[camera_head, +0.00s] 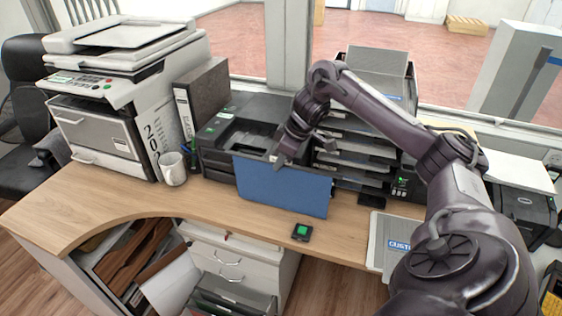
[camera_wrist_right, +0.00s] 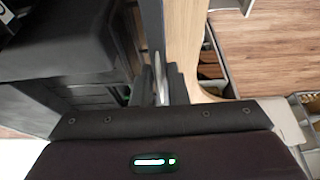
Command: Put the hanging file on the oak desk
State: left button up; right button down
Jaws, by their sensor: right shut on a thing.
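The hanging file (camera_head: 282,188) is a flat blue folder standing upright over the oak desk (camera_head: 110,196), in front of the black printer and the trays. My right gripper (camera_head: 288,158) is shut on its top edge. In the right wrist view the file is a thin edge-on strip (camera_wrist_right: 153,30) running up from between the gripper fingers (camera_wrist_right: 160,85). The file's lower edge is close to the desktop; I cannot tell if it touches. My left gripper is not in view.
A white mug (camera_head: 173,169), a big printer (camera_head: 100,120) and a binder (camera_head: 203,100) stand to the left. A black printer (camera_head: 235,130) and stacked trays (camera_head: 350,160) stand behind the file. The desk's left front is clear.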

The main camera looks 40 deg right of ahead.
notch_tip(320, 180, down, 2)
jog(key=shift+w+d+f, duration=0.1)
jog(key=c, duration=1.4)
grip_release()
jog(key=shift+c, duration=0.2)
jog(key=shift+r, duration=0.35)
jog(key=p+v, duration=0.4)
jog(key=v, duration=0.7)
jog(key=shift+s+r+p, duration=0.25)
jog(key=shift+p, duration=0.1)
